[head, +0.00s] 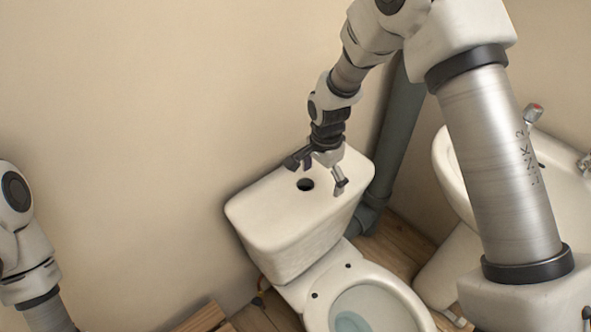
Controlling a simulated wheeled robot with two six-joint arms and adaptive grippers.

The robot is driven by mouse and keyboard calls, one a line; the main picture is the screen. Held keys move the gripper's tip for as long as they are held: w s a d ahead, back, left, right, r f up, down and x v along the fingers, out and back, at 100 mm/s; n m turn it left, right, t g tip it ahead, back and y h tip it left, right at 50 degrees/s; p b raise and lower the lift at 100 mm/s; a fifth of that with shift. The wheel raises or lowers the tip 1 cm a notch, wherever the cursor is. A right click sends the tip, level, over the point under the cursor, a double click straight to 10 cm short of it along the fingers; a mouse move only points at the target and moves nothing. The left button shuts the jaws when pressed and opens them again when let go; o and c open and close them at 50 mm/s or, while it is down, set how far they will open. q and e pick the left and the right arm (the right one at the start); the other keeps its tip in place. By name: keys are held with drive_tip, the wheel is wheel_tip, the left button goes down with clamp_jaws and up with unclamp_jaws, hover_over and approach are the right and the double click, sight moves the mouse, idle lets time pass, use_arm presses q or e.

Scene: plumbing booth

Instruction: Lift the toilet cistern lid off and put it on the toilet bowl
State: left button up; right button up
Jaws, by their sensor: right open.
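The white cistern lid (268,214) sits on top of the toilet cistern (304,252) in the head view, with a dark round hole near its middle. The toilet bowl (375,291) is below and in front of the cistern, with water showing inside it. My right gripper (317,172) is open above the lid near the hole, its fingers spread apart. I cannot tell whether a fingertip touches the lid. Only part of my left arm shows at the left edge, and its gripper is out of view.
A white washbasin (446,163) with a tap (533,113) stands at the right, partly behind my right arm. A grey pipe (397,135) runs down behind the cistern. A wooden object (203,318) lies at the bottom. The wall is close behind the cistern.

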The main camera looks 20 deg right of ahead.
sight(322, 199)
drive_tip(key=s+f, duration=0.1)
drive_tip(key=f, duration=0.1)
drive_tip(key=shift+s+f, duration=0.3)
drive_tip(key=shift+s, duration=0.1)
drive_tip(key=f, duration=0.4)
drive_tip(key=shift+w+a+f+p, duration=0.1)
drive_tip(key=shift+w+f+p, duration=0.15)
drive_tip(key=shift+w+p, duration=0.05)
drive_tip(key=shift+s+r, duration=0.1)
drive_tip(key=shift+s, duration=0.1)
drive_tip(key=c, duration=1.4)
drive_tip(key=shift+r, duration=0.1)
drive_tip(key=shift+c, duration=1.4)
